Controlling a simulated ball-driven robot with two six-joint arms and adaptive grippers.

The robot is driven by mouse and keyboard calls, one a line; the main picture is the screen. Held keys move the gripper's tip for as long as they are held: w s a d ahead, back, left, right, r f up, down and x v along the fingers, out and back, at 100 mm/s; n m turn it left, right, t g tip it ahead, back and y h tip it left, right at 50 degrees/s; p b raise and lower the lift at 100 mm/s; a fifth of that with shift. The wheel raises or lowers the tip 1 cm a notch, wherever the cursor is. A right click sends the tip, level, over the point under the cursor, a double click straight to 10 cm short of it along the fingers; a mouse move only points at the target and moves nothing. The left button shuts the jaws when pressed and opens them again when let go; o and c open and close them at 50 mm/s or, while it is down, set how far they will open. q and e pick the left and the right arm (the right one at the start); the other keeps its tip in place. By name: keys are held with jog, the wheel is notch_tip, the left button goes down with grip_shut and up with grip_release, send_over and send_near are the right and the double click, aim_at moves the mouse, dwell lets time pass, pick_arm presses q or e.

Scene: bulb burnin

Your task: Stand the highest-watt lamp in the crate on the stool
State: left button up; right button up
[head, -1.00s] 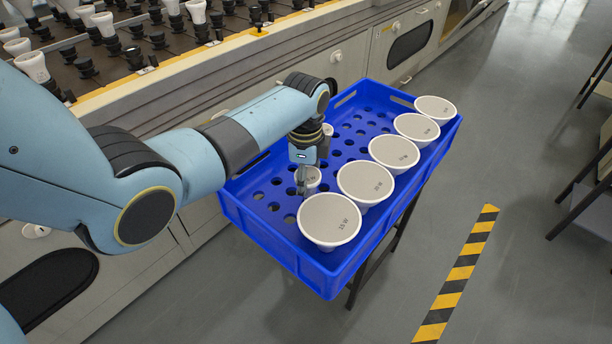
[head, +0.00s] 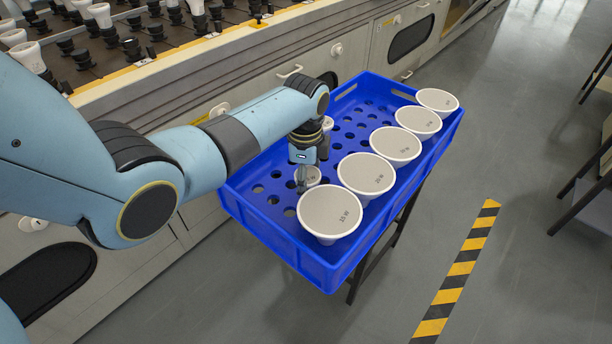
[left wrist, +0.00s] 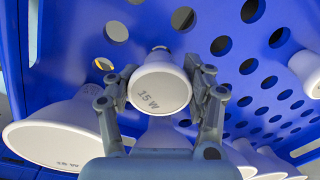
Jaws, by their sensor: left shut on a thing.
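A blue crate (head: 285,247) with a holed floor sits on a dark-legged stool (head: 378,245). My left gripper (head: 301,184) reaches down inside it, shut on a small white lamp (left wrist: 160,88) marked 15 W in the left wrist view. In the head view this small lamp (head: 312,177) is partly hidden by the fingers; I cannot tell if it touches the floor. A large white lamp (head: 330,212) stands at the near end, its mark small, seemingly 15 W. Behind it are the large lamps (head: 366,175), (head: 396,145), (head: 418,121) and (head: 438,100), with marks hard to read.
Another small white lamp (head: 328,123) is partly hidden behind my left wrist. A long bench (head: 200,85) with rows of sockets and lamps runs along the crate's far side. A dark rack (head: 585,195) stands at the right. The floor beside the striped tape (head: 457,275) is clear.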

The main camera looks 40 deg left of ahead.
pick_arm(q)
jog(key=shift+f+b, duration=0.45)
jog(key=shift+f, duration=0.4)
jog(key=o, duration=1.4)
jog(key=r, duration=1.2)
jog(key=shift+s+d, duration=0.1)
jog(key=shift+s, duration=0.15)
